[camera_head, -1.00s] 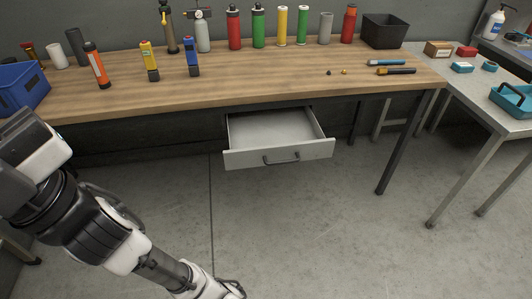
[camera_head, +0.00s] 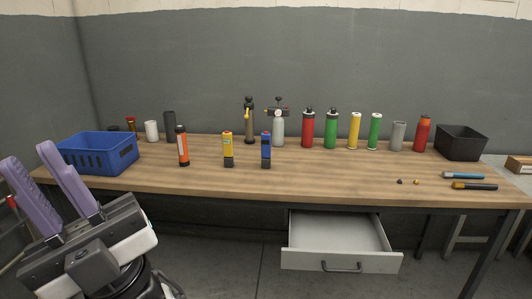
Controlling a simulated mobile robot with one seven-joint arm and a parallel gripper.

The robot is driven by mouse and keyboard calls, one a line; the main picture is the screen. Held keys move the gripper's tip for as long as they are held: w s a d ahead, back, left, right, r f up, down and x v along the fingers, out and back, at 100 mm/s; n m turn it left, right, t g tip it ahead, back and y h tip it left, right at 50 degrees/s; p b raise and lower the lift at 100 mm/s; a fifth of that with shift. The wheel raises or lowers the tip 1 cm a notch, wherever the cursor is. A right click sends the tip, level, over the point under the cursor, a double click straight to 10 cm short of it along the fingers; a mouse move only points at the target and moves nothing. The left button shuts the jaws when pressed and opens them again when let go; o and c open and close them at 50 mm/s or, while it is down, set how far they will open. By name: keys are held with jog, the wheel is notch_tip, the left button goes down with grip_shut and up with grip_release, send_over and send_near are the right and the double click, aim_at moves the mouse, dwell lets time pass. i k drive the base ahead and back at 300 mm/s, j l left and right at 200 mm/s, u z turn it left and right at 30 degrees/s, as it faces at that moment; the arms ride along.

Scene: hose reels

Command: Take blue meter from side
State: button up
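A blue meter (camera_head: 266,150) with a dark base stands upright near the middle of the wooden workbench (camera_head: 330,180). A similar yellow meter (camera_head: 228,149) stands just left of it, apart from it. My gripper (camera_head: 40,162) is at the lower left, in front of the bench's left end. Its two purple fingers point up and are spread apart, with nothing between them. It is well away from the blue meter.
A blue basket (camera_head: 100,152) sits at the bench's left end, close behind my gripper. An orange canister (camera_head: 182,146) stands left of the meters. Several bottles line the back, with a black bin (camera_head: 461,143) at right. A drawer (camera_head: 340,258) hangs open under the bench.

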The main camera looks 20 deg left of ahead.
aim_at(265, 139)
jog(key=i+j+z, duration=0.3)
jog(key=j, duration=0.65)
jog(key=i+j+z, duration=0.1)
jog(key=j+z, duration=0.2)
jog(key=j, duration=0.65)
jog(key=j+z, duration=0.35)
jog(key=j, duration=0.65)
jog(key=i+j, duration=0.15)
jog(key=j, duration=0.25)
jog(key=i+j+z, duration=0.1)
jog(key=j, duration=0.3)
jog(key=i+j+z, duration=0.1)
jog(key=j, duration=0.35)
